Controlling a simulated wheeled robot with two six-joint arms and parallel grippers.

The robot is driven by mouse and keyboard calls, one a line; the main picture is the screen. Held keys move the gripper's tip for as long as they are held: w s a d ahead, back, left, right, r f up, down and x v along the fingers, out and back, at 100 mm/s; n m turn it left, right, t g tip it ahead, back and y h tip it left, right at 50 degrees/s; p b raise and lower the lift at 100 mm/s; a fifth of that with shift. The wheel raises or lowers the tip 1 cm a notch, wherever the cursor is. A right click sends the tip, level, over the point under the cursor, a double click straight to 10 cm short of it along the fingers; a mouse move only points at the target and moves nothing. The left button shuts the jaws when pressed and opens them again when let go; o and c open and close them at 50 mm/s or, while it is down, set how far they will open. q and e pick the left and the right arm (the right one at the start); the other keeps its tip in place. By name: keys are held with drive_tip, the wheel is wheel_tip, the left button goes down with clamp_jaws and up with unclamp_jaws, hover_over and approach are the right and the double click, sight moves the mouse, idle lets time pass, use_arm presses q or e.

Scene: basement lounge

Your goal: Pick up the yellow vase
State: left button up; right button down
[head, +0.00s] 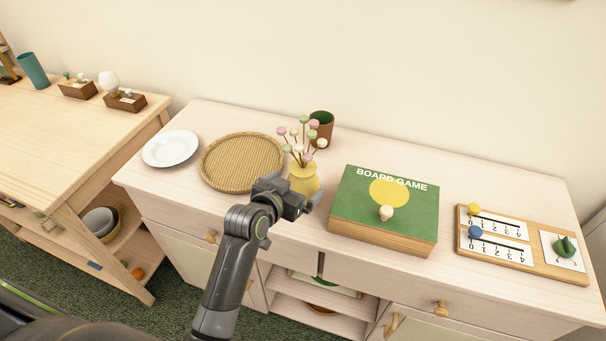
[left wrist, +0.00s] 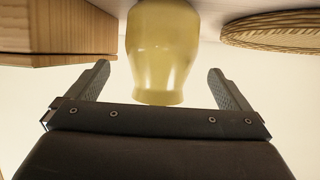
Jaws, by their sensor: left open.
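The yellow vase (head: 304,180) stands upright on the light wood cabinet, with several pink, white and green ball-shaped flowers in it. My left gripper (head: 293,197) is right in front of the vase and hides part of its lower body. In the left wrist view the yellow vase (left wrist: 162,50) appears upside down, between and just beyond the two fingertips. My left gripper (left wrist: 160,82) is open there, with a finger to each side and a gap around the vase. My right gripper does not show.
A woven round tray (head: 242,162) lies left of the vase, with a white plate (head: 171,149) beyond it. A brown cup (head: 321,128) stands behind. A green board game box (head: 385,209) sits close on the right. A wooden scoring board (head: 520,247) lies farther right.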

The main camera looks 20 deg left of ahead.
sight(298, 183)
use_arm(q)
drive_tip(key=shift+p+x, duration=0.35)
drive_tip(key=shift+x, duration=2.25)
drive_tip(key=shift+s+f, duration=0.1)
drive_tip(key=shift+f, duration=0.05)
drive_tip(key=shift+c, duration=0.4)
drive_tip(key=c, duration=1.2)
drive_tip(key=shift+c, duration=0.3)
